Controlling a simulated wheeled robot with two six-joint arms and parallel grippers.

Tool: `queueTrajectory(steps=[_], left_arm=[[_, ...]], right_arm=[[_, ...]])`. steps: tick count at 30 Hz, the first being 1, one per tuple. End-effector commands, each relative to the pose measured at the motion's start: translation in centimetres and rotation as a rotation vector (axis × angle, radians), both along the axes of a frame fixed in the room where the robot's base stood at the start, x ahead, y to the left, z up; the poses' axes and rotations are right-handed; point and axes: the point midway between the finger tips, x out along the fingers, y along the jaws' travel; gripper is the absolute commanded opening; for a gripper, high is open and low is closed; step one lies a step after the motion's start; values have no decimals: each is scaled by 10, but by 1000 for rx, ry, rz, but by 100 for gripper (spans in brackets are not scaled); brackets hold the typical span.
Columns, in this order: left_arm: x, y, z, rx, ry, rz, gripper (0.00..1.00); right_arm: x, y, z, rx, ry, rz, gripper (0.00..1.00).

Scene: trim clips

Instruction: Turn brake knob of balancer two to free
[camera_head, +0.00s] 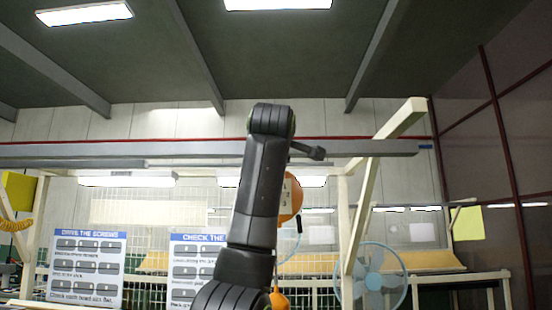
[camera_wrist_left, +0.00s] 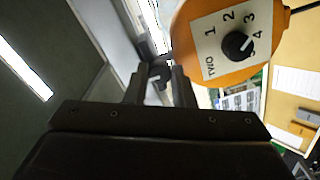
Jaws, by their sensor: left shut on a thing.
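Balancer two is an orange housing (camera_wrist_left: 185,35) at the upper right of the left wrist view. In the head view the orange housing (camera_head: 291,203) shows partly behind my left arm. My left gripper (camera_wrist_left: 160,82) is shut on a small dark part beside the housing, which looks like the brake knob (camera_wrist_left: 158,71). The fingers hide much of it, so I cannot read its setting. In the head view my left gripper is hard to make out behind my arm. My right gripper is not in view.
A grey overhead rail (camera_head: 370,148) runs across the head view. A pale wooden post (camera_head: 356,225) and a blue fan (camera_head: 371,275) stand right of my arm. Instruction boards (camera_head: 86,268) stand to the left.

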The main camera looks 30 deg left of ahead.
Motion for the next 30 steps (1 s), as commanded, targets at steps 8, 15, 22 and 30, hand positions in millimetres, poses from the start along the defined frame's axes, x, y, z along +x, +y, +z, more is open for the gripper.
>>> queueTrajectory(steps=[8, 15, 22, 30], left_arm=[[0, 0, -1, -2, 3, 0, 0], [0, 0, -1, 0, 2, 1, 44], [-1, -1, -1, 1, 1, 0, 44], [-29, -19, -4, 2, -4, -3, 44]], right_arm=[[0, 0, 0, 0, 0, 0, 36], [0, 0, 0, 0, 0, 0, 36], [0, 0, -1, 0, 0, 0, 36], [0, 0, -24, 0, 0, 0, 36]])
